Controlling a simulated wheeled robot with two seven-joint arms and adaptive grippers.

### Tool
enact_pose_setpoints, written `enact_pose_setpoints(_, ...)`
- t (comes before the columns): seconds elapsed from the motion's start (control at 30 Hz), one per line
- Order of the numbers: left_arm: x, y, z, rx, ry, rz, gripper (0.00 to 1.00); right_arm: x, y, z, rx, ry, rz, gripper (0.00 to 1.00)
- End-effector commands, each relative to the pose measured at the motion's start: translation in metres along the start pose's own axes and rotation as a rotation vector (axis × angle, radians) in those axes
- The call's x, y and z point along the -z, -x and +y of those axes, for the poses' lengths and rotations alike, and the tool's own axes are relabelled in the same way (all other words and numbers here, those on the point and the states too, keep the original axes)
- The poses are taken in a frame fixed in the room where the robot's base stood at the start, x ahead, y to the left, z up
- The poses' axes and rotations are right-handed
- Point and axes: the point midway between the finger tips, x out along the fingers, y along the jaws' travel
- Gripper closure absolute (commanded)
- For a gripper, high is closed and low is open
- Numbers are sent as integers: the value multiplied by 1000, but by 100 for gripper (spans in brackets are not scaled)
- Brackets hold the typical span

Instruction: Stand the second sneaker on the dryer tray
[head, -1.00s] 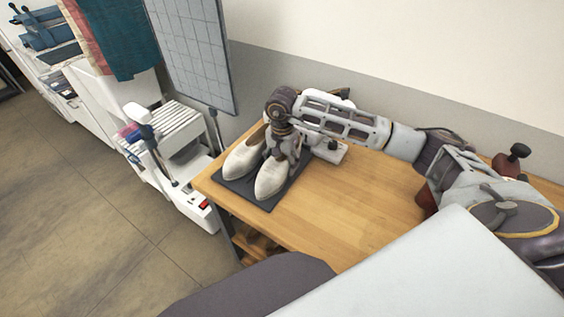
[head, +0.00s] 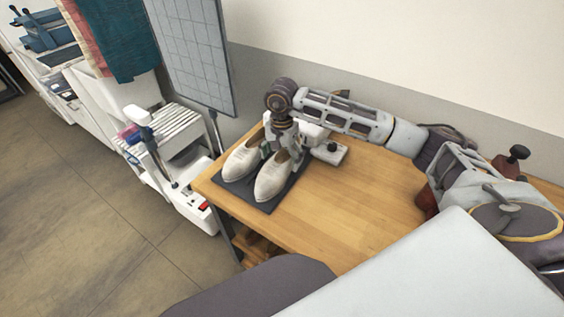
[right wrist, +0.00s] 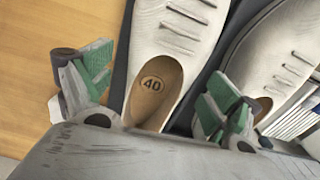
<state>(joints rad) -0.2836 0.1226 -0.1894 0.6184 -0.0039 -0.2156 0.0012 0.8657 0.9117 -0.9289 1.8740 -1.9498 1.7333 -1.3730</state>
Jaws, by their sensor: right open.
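Two white sneakers stand side by side on the dark dryer tray (head: 259,206) at the table's left end. The right-hand sneaker (head: 270,180) has its toe toward the front; the left-hand sneaker (head: 240,164) stands close beside it. My right gripper (head: 286,143) is open at the heel end of the right-hand sneaker. In the right wrist view, its green-padded fingers (right wrist: 157,88) are spread either side of that sneaker's opening (right wrist: 155,82), marked 40, with gaps. The other sneaker (right wrist: 270,50) lies beyond the right finger. My left gripper is out of view.
The wooden table (head: 335,215) has free room right of the tray. A white device (head: 329,152) stands just behind the gripper. A red thing with a black knob (head: 508,165) is at the far right. A white slatted rack (head: 178,135) stands left of the table.

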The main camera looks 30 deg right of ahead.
Motion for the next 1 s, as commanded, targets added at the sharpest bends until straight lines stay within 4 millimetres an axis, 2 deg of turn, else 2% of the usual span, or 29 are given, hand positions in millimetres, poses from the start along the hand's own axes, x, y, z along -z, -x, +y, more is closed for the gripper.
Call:
enact_pose_setpoints(0.2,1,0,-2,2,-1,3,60,1,26,0,2,0,1,9)
enact_pose_setpoints(0.4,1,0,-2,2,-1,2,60,0,42,0,1,0,0,9)
enact_pose_setpoints(0.6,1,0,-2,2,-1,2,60,0,49,0,1,0,0,9)
enact_pose_setpoints(1.0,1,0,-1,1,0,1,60,0,49,0,0,0,-1,9)
